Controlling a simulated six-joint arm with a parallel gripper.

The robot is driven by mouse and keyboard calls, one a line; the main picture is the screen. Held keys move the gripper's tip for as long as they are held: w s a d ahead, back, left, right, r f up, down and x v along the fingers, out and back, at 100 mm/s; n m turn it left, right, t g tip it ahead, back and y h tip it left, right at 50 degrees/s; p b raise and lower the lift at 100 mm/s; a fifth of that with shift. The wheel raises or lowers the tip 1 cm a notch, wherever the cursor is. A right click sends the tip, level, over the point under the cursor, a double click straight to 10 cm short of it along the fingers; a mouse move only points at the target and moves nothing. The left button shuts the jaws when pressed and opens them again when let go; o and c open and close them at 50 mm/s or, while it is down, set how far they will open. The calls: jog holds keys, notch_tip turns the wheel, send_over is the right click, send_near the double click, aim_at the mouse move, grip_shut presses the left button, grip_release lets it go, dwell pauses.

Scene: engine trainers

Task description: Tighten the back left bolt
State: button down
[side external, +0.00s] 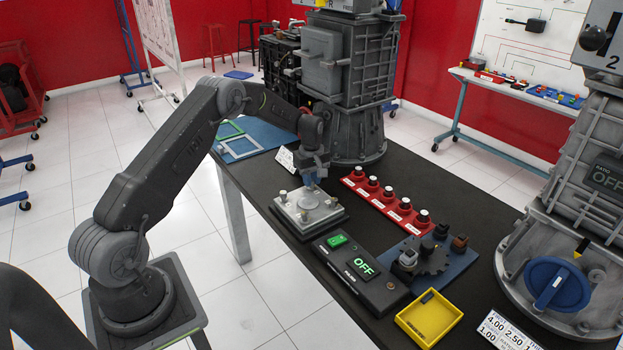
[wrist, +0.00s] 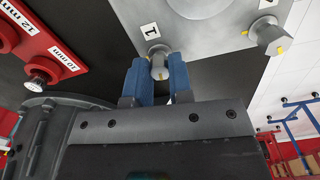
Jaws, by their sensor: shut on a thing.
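A grey square plate (side external: 309,212) with a raised round centre lies on the black bench, with silver bolts at its corners. My gripper (side external: 315,181) points down at the plate's far corner. In the wrist view, my gripper's blue fingers (wrist: 160,77) are shut on a silver bolt (wrist: 158,62) beside a label marked 1. A yellow mark shows on that bolt. A second bolt (wrist: 270,37) with a yellow mark stands clear to the right. The lower part of the held bolt is hidden by the fingers in the side view.
A large grey machine (side external: 350,90) stands behind.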

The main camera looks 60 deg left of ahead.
jog(key=m, duration=0.4)
jog(key=shift+m, duration=0.3)
jog(key=m, duration=0.3)
jog(key=shift+m, duration=0.4)
jog(key=m, duration=0.4)
jog(key=shift+m, duration=2.1)
jog(key=c, duration=1)
grip_release()
notch_tip(320, 180, up, 14)
jog(key=shift+f, duration=0.1)
